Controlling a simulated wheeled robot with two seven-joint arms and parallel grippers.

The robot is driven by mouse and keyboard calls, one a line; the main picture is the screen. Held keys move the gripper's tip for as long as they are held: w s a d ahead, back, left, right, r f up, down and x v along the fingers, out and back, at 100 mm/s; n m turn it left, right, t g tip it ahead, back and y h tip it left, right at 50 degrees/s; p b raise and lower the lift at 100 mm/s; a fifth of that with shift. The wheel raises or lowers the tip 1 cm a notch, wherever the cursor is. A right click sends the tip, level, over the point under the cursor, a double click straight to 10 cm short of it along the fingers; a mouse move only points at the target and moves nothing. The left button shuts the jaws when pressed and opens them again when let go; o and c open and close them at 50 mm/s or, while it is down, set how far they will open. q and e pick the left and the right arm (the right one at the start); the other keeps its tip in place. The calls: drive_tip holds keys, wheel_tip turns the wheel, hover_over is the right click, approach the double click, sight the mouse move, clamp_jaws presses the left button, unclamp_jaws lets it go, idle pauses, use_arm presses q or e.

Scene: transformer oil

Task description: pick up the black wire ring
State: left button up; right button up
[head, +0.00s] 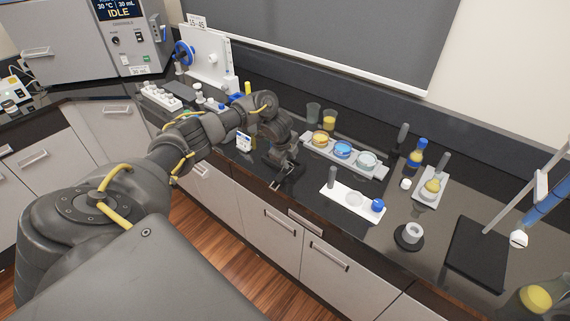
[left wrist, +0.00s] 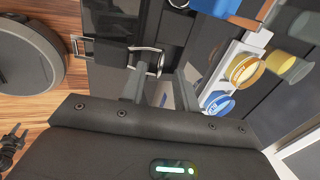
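My left gripper (head: 284,172) is low over the front edge of the dark counter. In the left wrist view its two fingers (left wrist: 163,88) stand apart, with a gap between them. In the head view the ring cannot be made out clearly beside the gripper. My right gripper is not in view.
A grey rack with coloured dishes (head: 318,148) stands just right of my left gripper. A white tray (head: 337,198) with a blue-capped item lies nearer the front edge. A black stand base (head: 478,252) is far right.

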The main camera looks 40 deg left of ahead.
use_arm(q)
drive_tip(key=shift+w+f, duration=0.15)
drive_tip(key=shift+f, duration=0.3)
clamp_jaws()
drive_tip(key=shift+r, duration=0.15)
